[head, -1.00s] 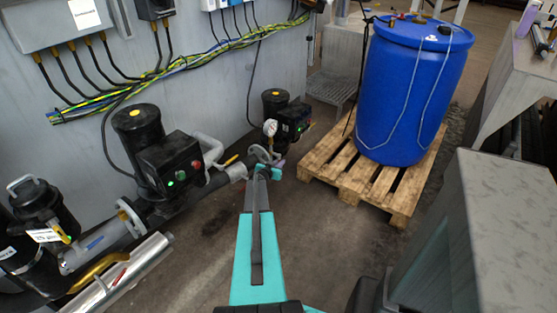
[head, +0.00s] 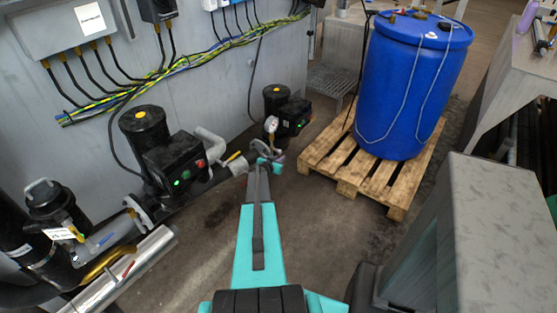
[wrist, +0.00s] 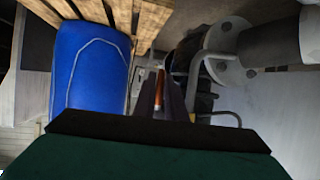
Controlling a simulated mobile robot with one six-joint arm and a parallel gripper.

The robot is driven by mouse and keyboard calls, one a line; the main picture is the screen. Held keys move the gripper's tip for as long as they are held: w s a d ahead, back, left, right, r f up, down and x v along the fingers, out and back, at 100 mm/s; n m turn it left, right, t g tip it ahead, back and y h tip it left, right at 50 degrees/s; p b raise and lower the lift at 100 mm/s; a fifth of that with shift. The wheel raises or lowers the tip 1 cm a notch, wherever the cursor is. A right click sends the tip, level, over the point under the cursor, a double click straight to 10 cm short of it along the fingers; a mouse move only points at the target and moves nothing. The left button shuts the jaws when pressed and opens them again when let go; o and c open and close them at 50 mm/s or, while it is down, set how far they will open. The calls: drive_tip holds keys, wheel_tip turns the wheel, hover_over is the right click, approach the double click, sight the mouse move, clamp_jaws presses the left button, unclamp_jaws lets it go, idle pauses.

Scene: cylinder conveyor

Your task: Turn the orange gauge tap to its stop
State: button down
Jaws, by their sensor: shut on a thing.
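The white round gauge (head: 271,125) stands on the pipe by the far pump in the head view. My gripper (head: 266,163) is at the end of my outstretched arm, just below the gauge. In the wrist view, a narrow orange piece, the gauge tap (wrist: 158,84), shows between the fingers of my gripper (wrist: 167,95). The fingers are closed on it. Most of the tap is hidden by the fingers, and its turn angle cannot be told. In the head view I cannot make out the tap behind the gripper.
A grey flanged pipe (wrist: 270,42) is close to the right of the fingers. A yellow handle (head: 233,157) is on the pipe left of my gripper. A blue barrel (head: 408,90) on a wooden pallet (head: 352,188) stands to the right. Bare floor (head: 215,225) lies below.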

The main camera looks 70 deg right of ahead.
drive_tip(key=shift+w+a+f, duration=0.15)
drive_tip(key=shift+w+f, duration=0.05)
drive_tip(key=shift+w, duration=0.2)
drive_tip(key=c, duration=1.8)
unclamp_jaws()
drive_tip(key=shift+s, duration=0.15)
drive_tip(key=shift+s+r, duration=0.1)
drive_tip(key=shift+a, duration=0.1)
drive_tip(key=s+b+v, duration=0.1)
drive_tip(key=v, duration=1.2)
drive_tip(key=shift+w+a, duration=0.2)
drive_tip(key=shift+w, duration=0.3)
drive_tip(key=shift+r, duration=0.15)
